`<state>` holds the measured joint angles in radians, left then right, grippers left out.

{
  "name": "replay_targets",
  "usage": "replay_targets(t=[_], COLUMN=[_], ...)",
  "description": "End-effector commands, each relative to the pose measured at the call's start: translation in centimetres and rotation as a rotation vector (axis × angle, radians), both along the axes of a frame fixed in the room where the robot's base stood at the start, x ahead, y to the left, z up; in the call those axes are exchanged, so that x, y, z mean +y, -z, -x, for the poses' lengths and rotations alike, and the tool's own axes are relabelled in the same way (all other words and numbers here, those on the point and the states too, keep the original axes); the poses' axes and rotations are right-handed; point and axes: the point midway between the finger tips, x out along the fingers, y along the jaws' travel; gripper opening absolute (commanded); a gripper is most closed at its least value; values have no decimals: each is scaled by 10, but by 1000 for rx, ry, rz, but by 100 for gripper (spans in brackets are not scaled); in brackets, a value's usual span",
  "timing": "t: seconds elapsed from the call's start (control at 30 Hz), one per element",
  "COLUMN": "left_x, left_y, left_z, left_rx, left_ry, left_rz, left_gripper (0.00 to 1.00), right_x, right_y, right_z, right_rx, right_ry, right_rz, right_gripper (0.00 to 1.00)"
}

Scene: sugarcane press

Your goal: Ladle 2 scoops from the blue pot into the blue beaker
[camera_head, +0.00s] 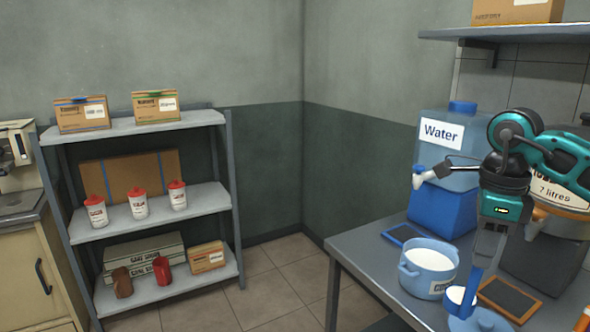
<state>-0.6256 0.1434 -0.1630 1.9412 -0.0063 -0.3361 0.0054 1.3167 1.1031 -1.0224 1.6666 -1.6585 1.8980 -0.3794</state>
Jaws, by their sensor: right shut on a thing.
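The blue pot (420,282) stands on the grey table at the right, with white contents inside and a label on its side. My right gripper (487,252) points down to the right of the pot, shut on the blue ladle (477,280). The ladle's handle runs down toward the bottom edge of the view. A small round blue-rimmed vessel with a white top (460,296) shows just left of the handle, and a blue rounded shape (482,321) lies at its lower end. I cannot tell surely which is the beaker and which is the ladle's bowl. My left gripper is not in view.
A blue water container (447,142) with a tap stands on a blue block (440,210) behind the pot. A blue-framed tray (402,235) and a dark wood-framed board (510,298) lie on the table (355,250). A large "7 litres" container (560,195) is behind my right arm.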

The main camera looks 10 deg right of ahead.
Motion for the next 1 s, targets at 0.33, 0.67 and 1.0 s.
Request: replay_targets(t=[0.33, 0.67, 1.0], left_x=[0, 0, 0], left_y=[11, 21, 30], left_z=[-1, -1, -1], left_rx=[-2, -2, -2], left_ry=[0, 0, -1], left_rz=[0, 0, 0], left_gripper=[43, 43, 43], right_x=[51, 101, 150], right_y=[45, 86, 124], right_z=[-3, 3, 18], right_rx=[1, 0, 0], right_ry=[-629, -1260, -1887], right_rz=[-1, -1, -1], right_gripper=[0, 0, 0])
